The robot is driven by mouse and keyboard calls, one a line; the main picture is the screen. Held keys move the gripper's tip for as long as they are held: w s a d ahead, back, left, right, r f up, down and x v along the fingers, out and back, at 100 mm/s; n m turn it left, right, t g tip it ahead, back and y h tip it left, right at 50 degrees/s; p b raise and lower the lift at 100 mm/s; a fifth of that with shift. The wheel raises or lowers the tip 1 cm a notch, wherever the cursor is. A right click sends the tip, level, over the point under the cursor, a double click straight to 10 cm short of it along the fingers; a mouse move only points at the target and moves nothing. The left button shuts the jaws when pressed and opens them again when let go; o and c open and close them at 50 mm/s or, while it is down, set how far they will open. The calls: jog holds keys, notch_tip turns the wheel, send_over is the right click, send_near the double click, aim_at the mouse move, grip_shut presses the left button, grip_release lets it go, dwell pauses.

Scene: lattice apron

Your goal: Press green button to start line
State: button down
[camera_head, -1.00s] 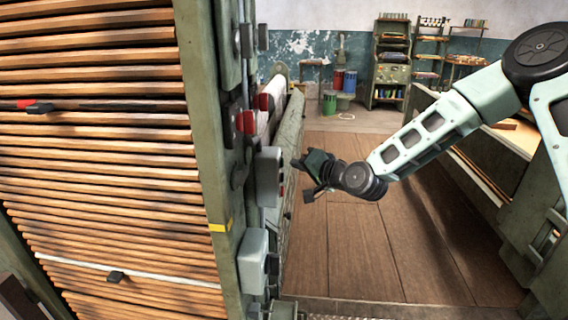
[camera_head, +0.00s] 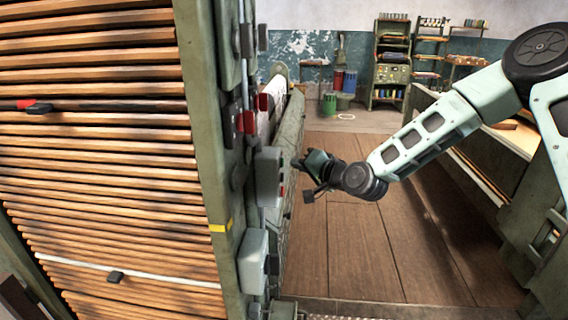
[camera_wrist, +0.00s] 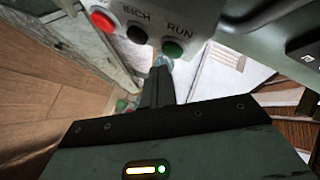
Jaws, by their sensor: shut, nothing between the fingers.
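The green button (camera_wrist: 172,48), labelled RUN, sits on a grey control box (camera_wrist: 190,15) at the top of the wrist view. A black button (camera_wrist: 137,35), labelled INCH, and a red button (camera_wrist: 102,21) sit to its left. My gripper (camera_wrist: 162,64) is shut and empty. Its fingertips lie just below the green button in the wrist view, and I cannot tell whether they touch it. In the head view my gripper (camera_head: 298,164) is just right of the grey box (camera_head: 267,176) on the machine post. The green button cannot be made out there.
The green machine post (camera_head: 215,160) with slats stands on the left. A second grey box (camera_head: 252,260) is mounted lower on it. Wooden floor (camera_head: 360,250) is clear to the right. A long bench (camera_head: 480,175) stands at right.

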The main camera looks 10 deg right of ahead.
jog(key=shift+a, duration=0.15)
dwell(0.6)
jog(key=shift+w+a, duration=0.1)
jog(key=shift+a, duration=0.15)
